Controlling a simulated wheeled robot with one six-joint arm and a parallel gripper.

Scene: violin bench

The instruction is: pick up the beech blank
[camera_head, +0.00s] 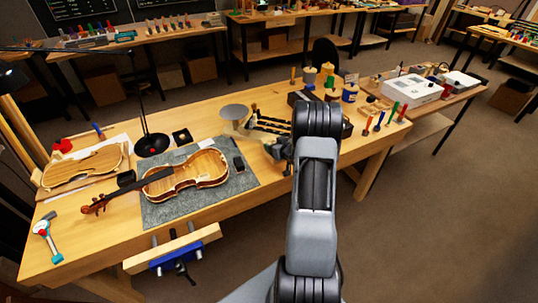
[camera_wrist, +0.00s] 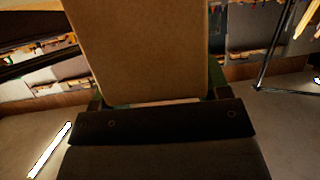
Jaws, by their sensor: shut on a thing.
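The beech blank (camera_wrist: 140,45) is a plain tan block that fills the upper middle of the wrist view, close to the camera. My gripper (camera_wrist: 157,98) is shut on it, with a finger at each side of its lower part. In the head view my gripper (camera_head: 281,150) shows as a dark shape left of my arm, over the right part of the workbench (camera_head: 262,210). I cannot make out the blank there; my arm hides much of that area.
A violin (camera_head: 188,174) lies on a grey mat (camera_head: 160,212). A round grey disc (camera_head: 234,112) stands left of my gripper. Jars (camera_head: 349,92) and upright coloured-handled tools (camera_head: 380,120) stand to the right. A black lamp (camera_head: 152,144) and blue vise (camera_head: 176,258) are further left.

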